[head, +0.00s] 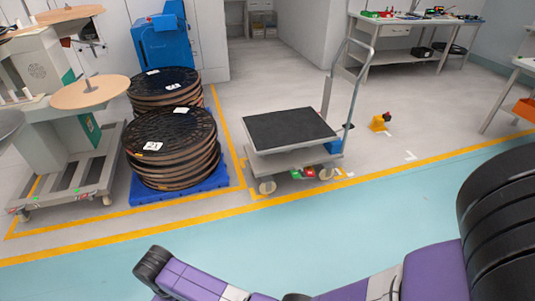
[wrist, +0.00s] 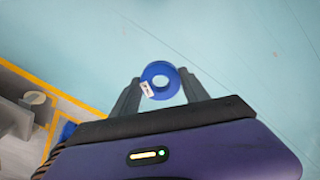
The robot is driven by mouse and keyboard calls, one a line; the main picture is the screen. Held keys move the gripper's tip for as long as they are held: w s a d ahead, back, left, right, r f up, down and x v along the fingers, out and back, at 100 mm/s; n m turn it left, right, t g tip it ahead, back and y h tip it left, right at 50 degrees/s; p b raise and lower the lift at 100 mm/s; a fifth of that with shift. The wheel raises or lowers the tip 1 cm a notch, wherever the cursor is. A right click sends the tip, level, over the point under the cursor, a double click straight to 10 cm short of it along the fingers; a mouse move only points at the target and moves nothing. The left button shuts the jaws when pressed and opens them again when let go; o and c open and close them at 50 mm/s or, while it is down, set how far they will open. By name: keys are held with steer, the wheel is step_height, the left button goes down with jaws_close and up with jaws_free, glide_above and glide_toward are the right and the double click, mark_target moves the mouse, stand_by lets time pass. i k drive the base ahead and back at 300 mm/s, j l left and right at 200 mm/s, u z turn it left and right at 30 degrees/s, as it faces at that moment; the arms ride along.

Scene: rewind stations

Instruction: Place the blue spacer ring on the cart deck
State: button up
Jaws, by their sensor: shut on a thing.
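The blue spacer ring (wrist: 173,75) is between the two fingers of my gripper (wrist: 160,88) in the wrist view. It has a white label on its left side, and the floor shows through its hole. My gripper is shut on the ring, with pale blue floor behind it. The cart has a dark deck (head: 290,128) and stands in the middle of the head view; the deck is bare. In the head view my purple arm crosses the bottom, below and nearer than the cart. The gripper and ring are not clearly visible there.
Reel stacks (head: 172,140) stand on a blue pallet (head: 190,188) left of the cart. A grey rewind machine (head: 45,120) is at the far left. The teal floor before the cart is clear.

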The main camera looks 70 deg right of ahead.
mark_target(279, 134)
steer(key=i+l+z, duration=0.1)
steer(key=z, duration=0.4)
steer(key=i+l+z, duration=0.1)
steer(key=z, duration=0.4)
steer(key=i+z, duration=0.15)
steer(key=z, duration=0.35)
steer(key=i+j, duration=0.15)
steer(key=i, duration=0.55)
steer(key=i+j, duration=0.15)
steer(key=i, duration=0.5)
steer(key=i+j, duration=0.15)
steer(key=i, duration=0.55)
steer(key=i+j, duration=0.1)
steer(key=i, duration=0.55)
